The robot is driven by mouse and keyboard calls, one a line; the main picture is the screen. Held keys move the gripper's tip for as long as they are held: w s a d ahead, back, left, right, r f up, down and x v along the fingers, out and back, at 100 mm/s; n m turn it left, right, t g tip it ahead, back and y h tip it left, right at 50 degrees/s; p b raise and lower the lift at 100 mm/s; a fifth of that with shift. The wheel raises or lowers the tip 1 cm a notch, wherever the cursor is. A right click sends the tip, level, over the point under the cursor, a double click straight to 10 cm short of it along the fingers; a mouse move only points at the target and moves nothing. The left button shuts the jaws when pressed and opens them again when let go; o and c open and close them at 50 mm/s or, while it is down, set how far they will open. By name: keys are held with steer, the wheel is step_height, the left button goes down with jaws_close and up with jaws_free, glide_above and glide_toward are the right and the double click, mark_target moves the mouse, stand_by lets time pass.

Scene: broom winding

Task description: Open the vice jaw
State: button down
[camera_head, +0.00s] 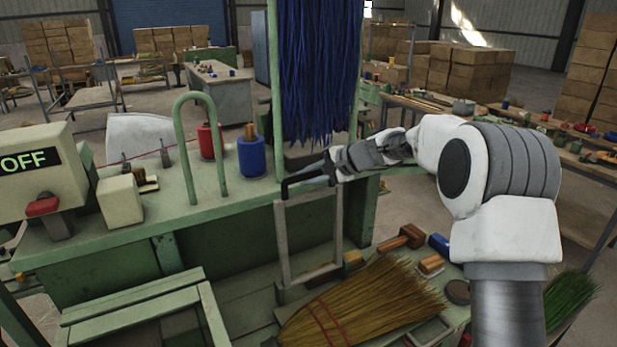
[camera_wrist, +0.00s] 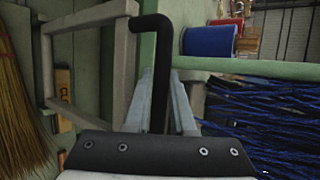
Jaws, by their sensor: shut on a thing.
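A black bent handle (camera_head: 300,179) sticks out to the left of my gripper (camera_head: 333,167), just above a grey rectangular frame (camera_head: 282,240) on the front of the green machine. In the wrist view the black handle (camera_wrist: 152,22) runs down between the two silver fingers of my gripper (camera_wrist: 162,80), and the fingers are shut on it. The grey frame (camera_wrist: 48,70) also shows there, to the left of the handle. The vice jaw cannot be clearly made out, and where the handle joins the machine is hidden.
Blue bristles (camera_head: 318,75) hang just behind my gripper. A straw broom head (camera_head: 365,305) lies below on the green bench. A blue spool (camera_head: 251,157) and a red spool (camera_head: 209,141) stand on the machine top, near a green hoop (camera_head: 181,150). An OFF panel (camera_head: 30,160) is at left.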

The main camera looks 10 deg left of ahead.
steer(key=c, duration=0.8)
jaws_free()
steer(key=shift+o, duration=0.2)
steer(key=shift+d, duration=0.1)
steer(key=b+v, duration=0.3)
steer(key=v, duration=1.4)
steer(key=shift+s+r, duration=0.1)
steer(key=s+d+f+n+h, duration=0.3)
steer(key=s, duration=0.9)
steer(key=s+d+f+n+h, duration=0.3)
steer(key=s, duration=0.9)
steer(key=s+d+f+n+h, duration=0.2)
steer(key=s+d+f+h, duration=0.1)
steer(key=s, duration=0.9)
steer(key=shift+f+n+h, duration=0.15)
steer(key=shift+n+h, duration=0.25)
